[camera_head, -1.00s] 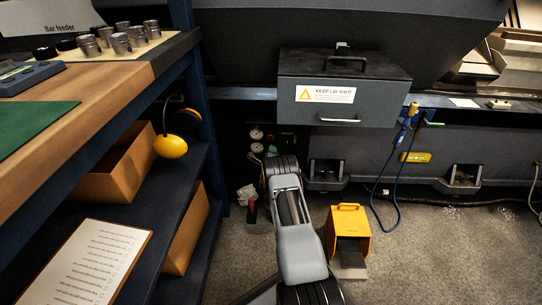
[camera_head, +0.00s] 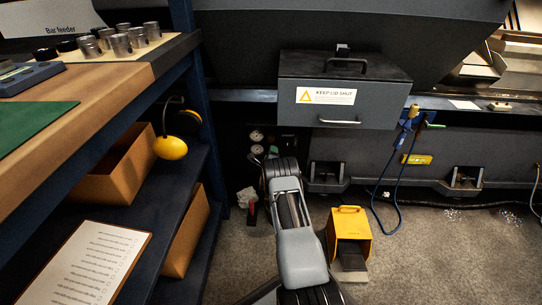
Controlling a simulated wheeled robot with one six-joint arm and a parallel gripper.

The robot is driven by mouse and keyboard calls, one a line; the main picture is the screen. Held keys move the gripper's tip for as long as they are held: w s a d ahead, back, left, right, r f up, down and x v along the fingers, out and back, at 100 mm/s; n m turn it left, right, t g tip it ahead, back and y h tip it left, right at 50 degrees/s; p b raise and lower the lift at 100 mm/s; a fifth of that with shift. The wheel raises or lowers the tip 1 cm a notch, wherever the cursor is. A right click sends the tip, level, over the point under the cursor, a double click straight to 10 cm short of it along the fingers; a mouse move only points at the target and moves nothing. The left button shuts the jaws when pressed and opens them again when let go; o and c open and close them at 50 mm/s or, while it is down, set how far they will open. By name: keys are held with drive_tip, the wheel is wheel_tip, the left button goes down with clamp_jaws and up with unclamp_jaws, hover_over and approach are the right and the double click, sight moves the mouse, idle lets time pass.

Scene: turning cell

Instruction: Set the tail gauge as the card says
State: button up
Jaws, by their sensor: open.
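Two small round gauges (camera_head: 256,136) sit one above the other on the dark machine front, left of the lidded box. Their needles and markings are too small to read, and I cannot tell which is the tail gauge. My arm reaches up from the bottom middle, and its dark wrist end is just right of and below the gauges. My gripper (camera_head: 262,159) is mostly hidden by the wrist; the little that shows is close below the lower gauge, and I see nothing held in it. A white printed sheet with check boxes (camera_head: 84,264) lies on the lower shelf; its text is unreadable.
A grey box marked "KEEP LID SHUT" (camera_head: 342,98) juts out at right. A yellow pedal housing (camera_head: 349,232) stands on the floor. Blue hose (camera_head: 378,200) hangs right. A bench with shelves, cartons (camera_head: 115,170) and yellow earmuffs (camera_head: 171,147) bounds the left.

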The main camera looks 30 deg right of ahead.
drive_tip(key=shift+s, duration=0.15)
drive_tip(key=p+v, duration=0.5)
drive_tip(key=v, duration=0.8)
drive_tip(key=shift+s+a+p, duration=0.2)
drive_tip(key=shift+a+p, duration=0.1)
drive_tip(key=shift+p, duration=0.05)
